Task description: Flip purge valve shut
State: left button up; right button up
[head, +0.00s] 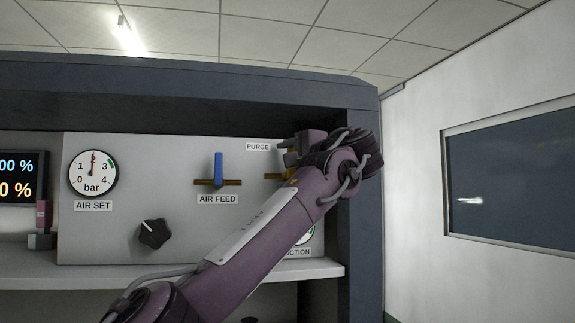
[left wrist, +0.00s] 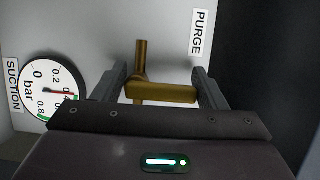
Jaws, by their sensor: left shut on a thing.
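The purge valve shows in the left wrist view as a brass pipe (left wrist: 141,57) with a yellow-brass handle (left wrist: 165,93) lying across it. A bit of its pipe (head: 272,176) also shows in the head view, below the PURGE label (head: 258,147). My left gripper (left wrist: 161,90) is shut on the handle, with one grey finger at each end of it. In the head view my left gripper (head: 290,155) is at the panel, and its wrist hides most of the valve. The right gripper is not in view.
The AIR FEED valve (head: 218,170) has a blue upright handle across its brass pipe. The AIR SET gauge (head: 93,173) and a black knob (head: 154,233) are farther left. The suction gauge (left wrist: 52,90) is near the gripper. The cabinet's side wall (head: 365,200) stands close on the right.

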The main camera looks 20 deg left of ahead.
pick_arm(q)
jog(key=shift+s+r, duration=0.1)
jog(key=shift+r, duration=0.3)
jog(key=o, duration=0.8)
jog(key=shift+c, duration=0.2)
jog(key=shift+o, duration=0.7)
jog(key=shift+f, duration=0.2)
jog(key=shift+d+f, duration=0.1)
jog(key=shift+d, duration=0.2)
jog(key=b+v, duration=0.3)
jog(key=v, duration=0.4)
jog(key=shift+s, duration=0.2)
jog(key=shift+d, duration=0.1)
